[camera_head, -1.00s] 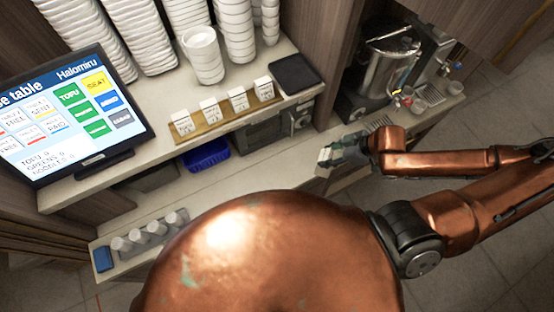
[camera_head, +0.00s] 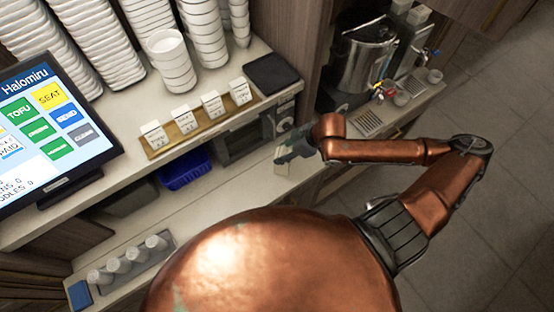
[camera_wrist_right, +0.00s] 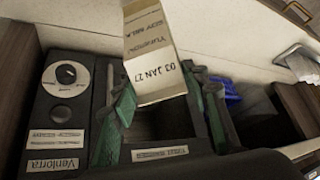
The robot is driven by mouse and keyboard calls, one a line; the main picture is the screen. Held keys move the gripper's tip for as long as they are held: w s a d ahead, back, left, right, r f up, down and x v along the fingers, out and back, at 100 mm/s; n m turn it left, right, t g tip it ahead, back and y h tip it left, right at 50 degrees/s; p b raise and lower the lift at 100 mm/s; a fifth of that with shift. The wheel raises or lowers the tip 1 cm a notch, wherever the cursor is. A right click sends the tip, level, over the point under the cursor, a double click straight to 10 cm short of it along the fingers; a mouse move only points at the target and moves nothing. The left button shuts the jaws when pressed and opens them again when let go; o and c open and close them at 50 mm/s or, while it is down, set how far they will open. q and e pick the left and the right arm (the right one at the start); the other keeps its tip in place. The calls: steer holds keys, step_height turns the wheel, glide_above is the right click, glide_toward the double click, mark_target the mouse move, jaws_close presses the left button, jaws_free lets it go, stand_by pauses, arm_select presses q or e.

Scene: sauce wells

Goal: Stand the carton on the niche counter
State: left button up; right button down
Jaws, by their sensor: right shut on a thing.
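A white carton lettered "SOY MILK" and "03 JAN 27" (camera_wrist_right: 150,58) is between the fingers of my right gripper (camera_wrist_right: 160,82) in the right wrist view. In the head view the dark right gripper (camera_head: 294,149) is over the right part of the pale lower counter (camera_head: 215,205). Only a small pale part of the carton (camera_head: 283,167) shows below the fingers there. I cannot tell whether its base touches the counter. Another counter (camera_head: 405,115), with a metal urn on it, is in a recess at the right. My left gripper is out of view.
Sauce cups in a holder (camera_head: 130,262) and a blue block (camera_head: 80,294) are at the lower counter's left end. A blue bin (camera_head: 185,170) and a dark appliance (camera_head: 238,142) sit under the upper shelf. The urn (camera_head: 365,55) and small cups (camera_head: 402,98) occupy the right counter.

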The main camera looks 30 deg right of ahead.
mark_target(278, 153)
steer(key=shift+w+x, duration=0.25)
steer(key=shift+x, duration=1.2)
steer(key=shift+w+a+f, duration=0.1)
steer(key=shift+a+f, duration=0.05)
steer(key=shift+f, duration=0.1)
steer(key=shift+f+p, duration=0.4)
steer(key=shift+f, duration=0.95)
steer(key=c, duration=1.1)
jaws_free()
steer(key=shift+f, duration=0.1)
steer(key=v, duration=1.2)
steer(key=shift+p, duration=0.3)
